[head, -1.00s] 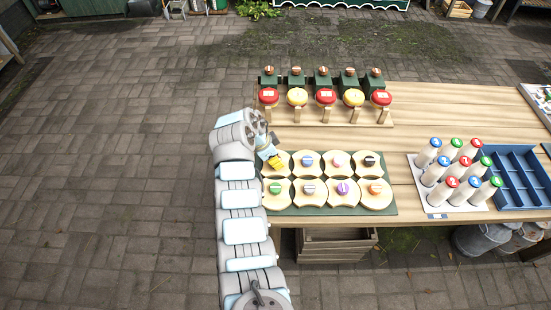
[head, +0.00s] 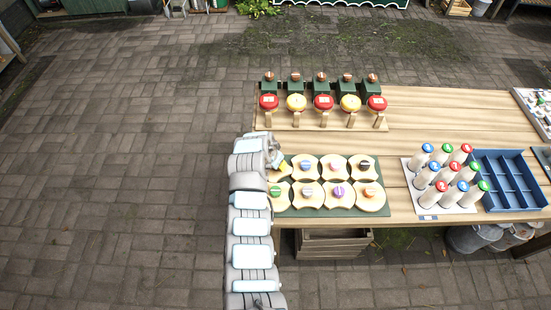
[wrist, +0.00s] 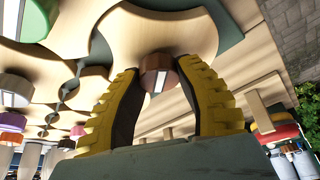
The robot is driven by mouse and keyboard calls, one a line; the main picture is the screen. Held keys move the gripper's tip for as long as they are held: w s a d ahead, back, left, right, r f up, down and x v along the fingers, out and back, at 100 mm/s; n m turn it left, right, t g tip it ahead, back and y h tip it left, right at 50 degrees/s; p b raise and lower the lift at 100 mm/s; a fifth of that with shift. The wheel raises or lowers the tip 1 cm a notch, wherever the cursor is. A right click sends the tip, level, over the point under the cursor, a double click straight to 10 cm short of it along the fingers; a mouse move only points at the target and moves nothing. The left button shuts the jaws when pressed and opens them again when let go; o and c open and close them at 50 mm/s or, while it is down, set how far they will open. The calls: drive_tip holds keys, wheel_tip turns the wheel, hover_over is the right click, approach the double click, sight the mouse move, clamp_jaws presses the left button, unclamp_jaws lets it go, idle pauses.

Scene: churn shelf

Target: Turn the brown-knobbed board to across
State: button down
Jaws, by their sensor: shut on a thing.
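The brown knob (wrist: 153,64) with a pale stripe on top sits on a scalloped pale wooden board (wrist: 150,28). In the wrist view my gripper (wrist: 158,82) has its two yellow ribbed fingers shut on the knob, one on each side. The stripe runs nearly up and down in that view, slightly tilted. In the head view my gripper (head: 282,165) is over the far left board of the green base (head: 310,212). My arm hides the knob and part of its board there.
Neighbouring boards with green (head: 275,191), blue (head: 306,165) and other coloured knobs fit close around it. Behind stands a row of red and yellow round tops (head: 323,102) on a rack. White bottles (head: 425,176) and a blue crate (head: 510,208) stand to the right.

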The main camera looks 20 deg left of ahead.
drive_tip(key=n+y+p, duration=0.2)
drive_tip(key=n+p, duration=0.1)
drive_tip(key=n, duration=0.2)
drive_tip(key=shift+d+n, duration=0.15)
drive_tip(key=shift+n, duration=0.15)
drive_tip(key=n+y, duration=0.1)
drive_tip(key=n, duration=0.2)
drive_tip(key=shift+f+g, duration=0.15)
drive_tip(key=shift+g, duration=0.15)
drive_tip(key=shift+n+g+y, duration=0.3)
drive_tip(key=shift+n+y, duration=0.2)
drive_tip(key=shift+n, duration=0.7)
drive_tip(key=c, duration=0.6)
unclamp_jaws()
drive_tip(key=shift+c, duration=0.2)
drive_tip(key=shift+r, duration=0.2)
